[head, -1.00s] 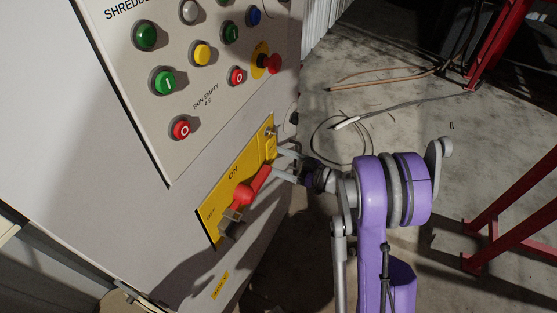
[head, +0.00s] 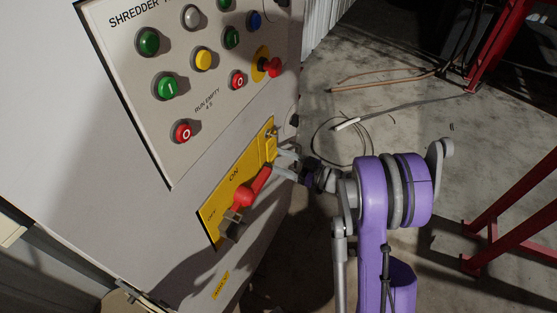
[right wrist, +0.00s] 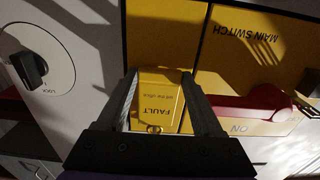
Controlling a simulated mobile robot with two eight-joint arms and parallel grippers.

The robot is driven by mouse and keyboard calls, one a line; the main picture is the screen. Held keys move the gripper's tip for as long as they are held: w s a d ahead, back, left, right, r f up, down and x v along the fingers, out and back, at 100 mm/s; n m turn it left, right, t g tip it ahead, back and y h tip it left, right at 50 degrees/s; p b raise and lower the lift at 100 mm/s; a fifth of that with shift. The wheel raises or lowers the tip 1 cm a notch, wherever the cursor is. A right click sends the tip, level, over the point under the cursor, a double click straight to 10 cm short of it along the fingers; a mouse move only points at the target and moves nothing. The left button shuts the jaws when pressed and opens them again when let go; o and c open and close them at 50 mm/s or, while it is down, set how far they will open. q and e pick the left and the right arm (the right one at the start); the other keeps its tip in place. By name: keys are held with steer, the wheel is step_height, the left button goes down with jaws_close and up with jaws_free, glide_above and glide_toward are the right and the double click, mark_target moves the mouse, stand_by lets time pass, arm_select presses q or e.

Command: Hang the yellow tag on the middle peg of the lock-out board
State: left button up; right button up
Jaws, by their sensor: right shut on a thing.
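The yellow tag (right wrist: 160,95) reads FAULT and sits between the two fingers of my right gripper (right wrist: 172,88) in the right wrist view. The gripper is shut on it. In the head view the tag (head: 270,148) is by the upper right end of the yellow main switch plate, with my right gripper (head: 281,162) at its right side. The tag is small there, and I cannot tell whether it touches the plate. No lock-out board or row of pegs can be made out. My left gripper is out of view.
The red switch handle (head: 250,190) sticks out of the yellow plate (head: 210,212) close to my right gripper. A red stop button (head: 271,67) juts from the button panel above. Red frames (head: 510,222) stand at the right, and cables (head: 390,120) lie on the concrete floor.

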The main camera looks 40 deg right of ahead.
steer(key=shift+s, duration=0.1)
steer(key=shift+r+v, duration=0.1)
steer(key=shift+v, duration=1.35)
steer(key=shift+r+v, duration=0.15)
steer(key=shift+v, duration=1.3)
steer(key=shift+d, duration=0.1)
